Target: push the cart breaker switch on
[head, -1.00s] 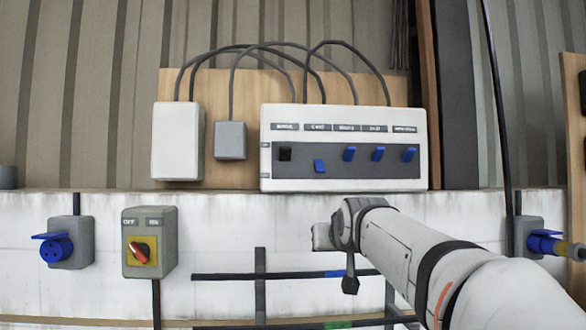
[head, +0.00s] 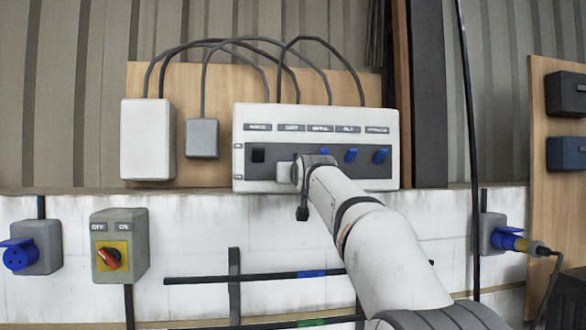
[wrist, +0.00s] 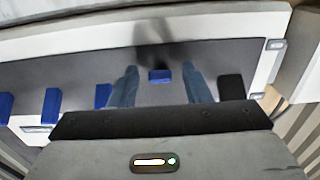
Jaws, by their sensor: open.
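The cart breaker switch is a small blue toggle, second from the left in the row, under the label that reads like CART. In the wrist view the cart switch (wrist: 160,76) sits between the two blue-grey fingers of my open gripper (wrist: 160,86), apart from both. It is offset from the other blue toggles, in its lower position. In the head view my gripper (head: 285,172) is in front of the panel and hides this switch. Whether the fingers touch the panel cannot be told.
The white breaker panel (head: 316,115) also has a black switch (head: 258,155) at left and blue switches to the right, such as the rightmost one (head: 380,156). A grey box with a red rotary knob (head: 109,258) and a blue socket (head: 20,254) are lower left.

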